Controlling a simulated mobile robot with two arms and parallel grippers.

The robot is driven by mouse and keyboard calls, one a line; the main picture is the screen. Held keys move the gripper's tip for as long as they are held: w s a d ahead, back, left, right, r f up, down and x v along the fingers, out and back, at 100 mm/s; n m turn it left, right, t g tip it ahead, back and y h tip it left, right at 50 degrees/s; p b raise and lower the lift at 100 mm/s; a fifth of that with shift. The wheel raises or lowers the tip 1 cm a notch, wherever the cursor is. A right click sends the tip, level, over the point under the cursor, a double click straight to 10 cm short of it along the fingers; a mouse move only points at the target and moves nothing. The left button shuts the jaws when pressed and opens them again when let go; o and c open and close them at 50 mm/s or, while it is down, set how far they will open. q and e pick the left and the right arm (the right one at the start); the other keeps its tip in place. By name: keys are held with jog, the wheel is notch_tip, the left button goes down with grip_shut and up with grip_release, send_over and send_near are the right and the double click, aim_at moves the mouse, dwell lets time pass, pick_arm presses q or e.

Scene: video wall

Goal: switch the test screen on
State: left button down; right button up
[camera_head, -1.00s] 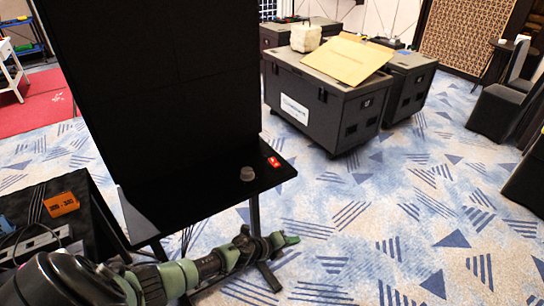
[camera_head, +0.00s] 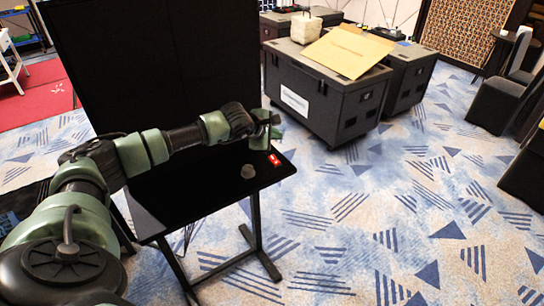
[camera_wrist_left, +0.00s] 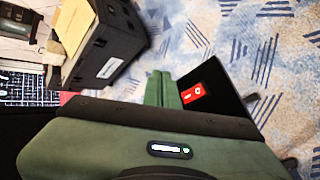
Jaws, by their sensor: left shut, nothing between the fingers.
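The test screen (camera_head: 150,60) is a large, dark black panel at the left of the head view. A black table (camera_head: 205,195) stands at its foot. A small red switch (camera_head: 274,160) with white marks sits near the table's right edge; it also shows in the left wrist view (camera_wrist_left: 197,93), just right of my fingers. My left gripper (camera_head: 268,133) is above the table's far right part, close to the switch in the picture. Its green fingers (camera_wrist_left: 161,90) are together and empty. I cannot tell the exact gap to the switch. My right gripper is not in view.
Black cases (camera_head: 325,100) stand behind, with a cardboard sheet (camera_head: 347,50) and a whitish block (camera_head: 305,28) on top. Patterned carpet lies open at the right.

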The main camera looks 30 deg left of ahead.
pick_arm(q)
jog(key=shift+f, duration=0.1)
jog(key=b, duration=0.4)
send_over(271, 160)
jog(key=f, duration=0.7)
jog(key=shift+s+d+f, duration=0.1)
jog(key=shift+s+d, duration=0.05)
jog(key=shift+d, duration=0.25)
jog(key=shift+a+f+b, duration=0.2)
jog(key=shift+f+b, duration=0.3)
jog(key=shift+b, duration=0.25)
dwell(0.6)
jog(key=shift+a+f+b, duration=0.15)
jog(key=shift+f+b, duration=0.25)
jog(key=shift+b, duration=0.25)
jog(key=shift+w+a+f+b, duration=0.1)
jog(key=shift+w+f+b, duration=0.1)
jog(key=shift+f+b, duration=0.25)
dwell(0.4)
jog(key=shift+r, duration=0.15)
jog(key=shift+s+d+r+p, duration=0.1)
jog(key=shift+d+r+p, duration=0.05)
jog(key=shift+r, duration=0.25)
jog(key=shift+s+d+r+p, duration=0.1)
jog(key=shift+r+p, duration=0.05)
jog(key=shift+r, duration=0.2)
